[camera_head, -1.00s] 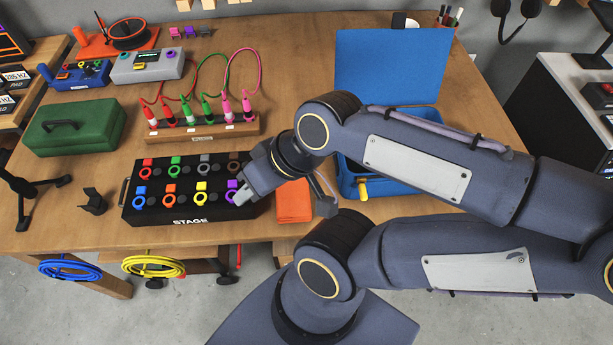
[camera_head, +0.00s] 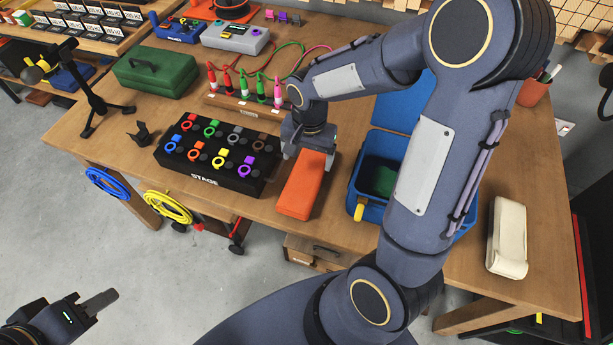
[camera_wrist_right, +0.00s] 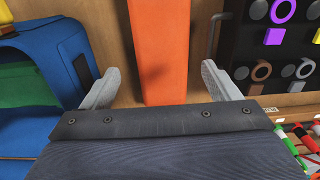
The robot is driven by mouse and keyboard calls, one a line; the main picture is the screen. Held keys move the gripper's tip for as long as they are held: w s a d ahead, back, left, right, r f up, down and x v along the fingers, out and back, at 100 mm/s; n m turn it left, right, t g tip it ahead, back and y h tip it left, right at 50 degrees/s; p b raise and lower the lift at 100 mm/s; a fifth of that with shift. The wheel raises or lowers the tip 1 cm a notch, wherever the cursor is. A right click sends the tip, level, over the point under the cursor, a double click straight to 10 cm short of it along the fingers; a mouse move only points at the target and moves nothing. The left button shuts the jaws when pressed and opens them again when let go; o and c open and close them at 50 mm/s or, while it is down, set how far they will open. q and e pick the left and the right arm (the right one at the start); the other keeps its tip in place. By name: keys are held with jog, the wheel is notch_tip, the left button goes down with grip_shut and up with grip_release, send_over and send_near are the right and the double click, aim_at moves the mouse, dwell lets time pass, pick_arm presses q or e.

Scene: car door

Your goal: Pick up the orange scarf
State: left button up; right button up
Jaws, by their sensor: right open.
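The orange scarf (camera_head: 301,190) lies as a long flat folded strip on the wooden table, between the black stage box and the blue bin. My right gripper (camera_head: 310,157) is over its far end in the head view, open, and hides part of that end. In the right wrist view the scarf (camera_wrist_right: 160,40) runs between the two spread fingers of the right gripper (camera_wrist_right: 160,85), with a gap on each side. My left gripper (camera_head: 100,302) is at the lower left, over the floor and away from the table; its finger opening is unclear.
The black stage box (camera_head: 215,155) with coloured rings stands close left of the scarf. The open blue bin (camera_head: 362,190) stands close right. A rack of coloured plugs (camera_head: 240,106) is behind. A white case (camera_head: 508,235) lies at the right edge.

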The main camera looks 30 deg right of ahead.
aim_at(306, 174)
jog(key=f, duration=0.6)
jog(key=w+f, duration=0.1)
jog(key=f, duration=0.2)
jog(key=shift+r, duration=0.1)
jog(key=c, duration=0.7)
jog(key=shift+r, duration=0.1)
jog(key=shift+r, duration=0.6)
jog(key=s+a+r, duration=0.1)
jog(key=r, duration=0.1)
jog(key=a+r, duration=0.2)
jog(key=r, duration=0.1)
jog(key=s+a+r, duration=0.1)
jog(key=a+r, duration=0.1)
jog(key=r, duration=0.1)
jog(key=shift+s+r, duration=0.1)
jog(key=shift+s, duration=0.2)
jog(key=s+a+r, duration=0.3)
jog(key=s+a, duration=0.1)
jog(key=a, duration=0.3)
jog(key=shift+a+r+b, duration=0.15)
jog(key=shift+r+b, duration=0.1)
jog(key=shift+b, duration=0.1)
